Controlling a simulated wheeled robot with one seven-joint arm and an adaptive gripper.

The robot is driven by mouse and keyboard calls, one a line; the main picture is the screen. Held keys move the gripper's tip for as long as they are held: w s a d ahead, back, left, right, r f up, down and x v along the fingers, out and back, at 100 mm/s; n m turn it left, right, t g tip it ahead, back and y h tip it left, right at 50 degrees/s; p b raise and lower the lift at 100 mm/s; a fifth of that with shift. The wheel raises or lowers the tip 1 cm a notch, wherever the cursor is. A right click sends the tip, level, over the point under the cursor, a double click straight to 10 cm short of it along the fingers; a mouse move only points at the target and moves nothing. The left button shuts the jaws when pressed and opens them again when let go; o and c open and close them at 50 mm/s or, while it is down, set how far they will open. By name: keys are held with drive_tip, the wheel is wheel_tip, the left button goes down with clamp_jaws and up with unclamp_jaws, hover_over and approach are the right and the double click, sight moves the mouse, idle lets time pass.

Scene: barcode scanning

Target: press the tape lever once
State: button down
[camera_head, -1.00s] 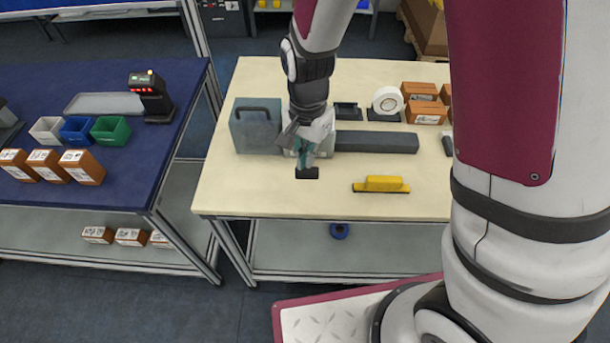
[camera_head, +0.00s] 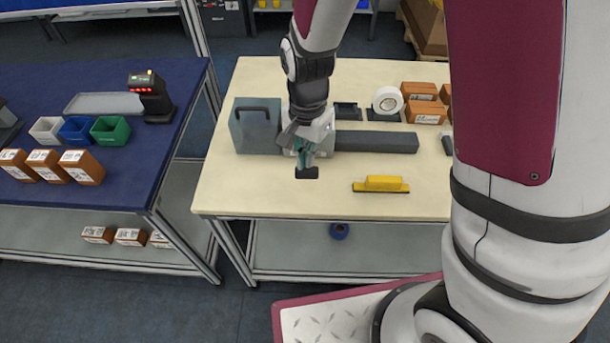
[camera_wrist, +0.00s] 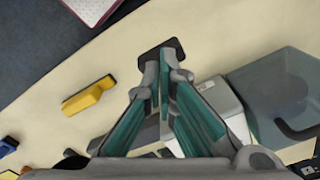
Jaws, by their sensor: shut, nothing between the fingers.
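The tape machine stands on the cream table: a grey-blue housing (camera_head: 256,137) with a dark handle, and a long dark grey bar (camera_head: 377,142) to its right. A small black pad (camera_head: 307,173), which looks like the lever, sticks out in front; it also shows in the wrist view (camera_wrist: 172,47). My gripper (camera_head: 303,165) points down at the pad, shut and empty. In the wrist view its fingertips (camera_wrist: 159,64) meet at the pad's near edge; I cannot tell whether they touch it. My gripper and wrist hide part of the machine's middle.
A yellow-handled tool (camera_head: 383,184) lies at the front right of the table (camera_head: 240,190). A white tape roll (camera_head: 387,99) and brown boxes (camera_head: 425,112) stand at the back right. The blue table (camera_head: 120,175) at left holds bins and a scanner (camera_head: 150,95).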

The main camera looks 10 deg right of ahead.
sight(307, 171)
drive_tip(key=shift+f, duration=0.1)
drive_tip(key=shift+w+f+b, duration=0.2)
drive_tip(key=shift+f+b, duration=1.3)
drive_tip(key=shift+f, duration=2.6)
drive_tip(key=shift+r, duration=0.15)
wheel_tip(307, 171, up, 12)
drive_tip(key=p, duration=0.6)
drive_tip(key=shift+s, duration=0.1)
drive_tip(key=shift+r+p, duration=0.5)
drive_tip(key=shift+r, duration=0.05)
